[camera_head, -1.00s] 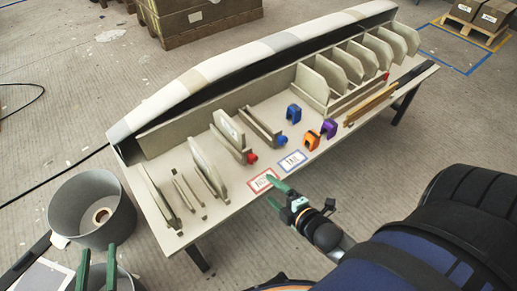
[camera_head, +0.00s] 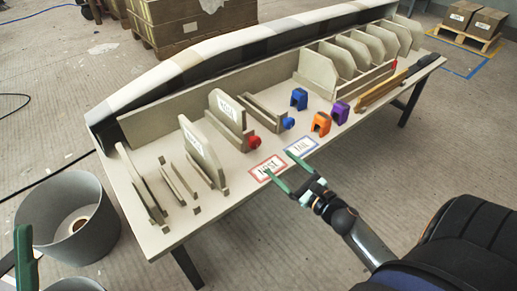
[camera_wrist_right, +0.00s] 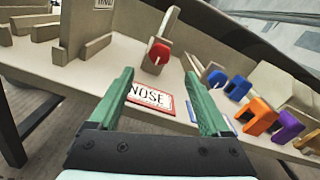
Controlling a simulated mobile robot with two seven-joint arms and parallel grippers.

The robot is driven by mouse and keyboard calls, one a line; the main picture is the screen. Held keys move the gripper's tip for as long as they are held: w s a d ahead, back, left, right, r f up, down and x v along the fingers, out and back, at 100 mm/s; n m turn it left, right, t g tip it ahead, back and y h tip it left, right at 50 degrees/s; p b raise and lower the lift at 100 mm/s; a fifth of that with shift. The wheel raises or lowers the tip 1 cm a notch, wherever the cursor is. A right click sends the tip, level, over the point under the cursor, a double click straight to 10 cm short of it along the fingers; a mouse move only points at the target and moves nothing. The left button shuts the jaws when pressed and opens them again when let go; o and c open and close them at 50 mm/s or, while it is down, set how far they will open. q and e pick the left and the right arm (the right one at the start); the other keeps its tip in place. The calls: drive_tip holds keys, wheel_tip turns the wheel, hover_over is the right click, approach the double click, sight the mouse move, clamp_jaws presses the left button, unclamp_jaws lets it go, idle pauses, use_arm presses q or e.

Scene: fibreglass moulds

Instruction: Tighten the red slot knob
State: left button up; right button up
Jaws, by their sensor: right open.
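The red slot knob (camera_head: 254,142) sits at the near end of a slot on the table, just behind the red-bordered NOSE label (camera_head: 268,168). In the right wrist view the red knob (camera_wrist_right: 159,52) shows above the NOSE label (camera_wrist_right: 150,98), ahead of the fingers and apart from them. My right gripper (camera_head: 290,172) is open and empty over the table's front edge, near the NOSE and TAIL labels; its green fingers (camera_wrist_right: 160,95) are spread wide in the wrist view. Part of my left gripper (camera_head: 24,262) shows at the lower left edge, its jaw state unclear.
A blue knob (camera_head: 288,122) is right of the red one. Blue (camera_head: 299,98), orange (camera_head: 321,123) and purple (camera_head: 340,112) clamps stand on the table (camera_head: 235,195). Upright panels stand at left and right. A grey bin (camera_head: 65,215) stands left on the floor.

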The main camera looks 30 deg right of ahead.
sight(257, 144)
drive_tip(key=w, duration=0.3)
drive_tip(key=w+b, duration=0.1)
drive_tip(key=w, duration=0.3)
drive_tip(key=w+a+b, duration=0.1)
drive_tip(key=w, duration=0.2)
drive_tip(key=shift+w, duration=0.3)
clamp_jaws()
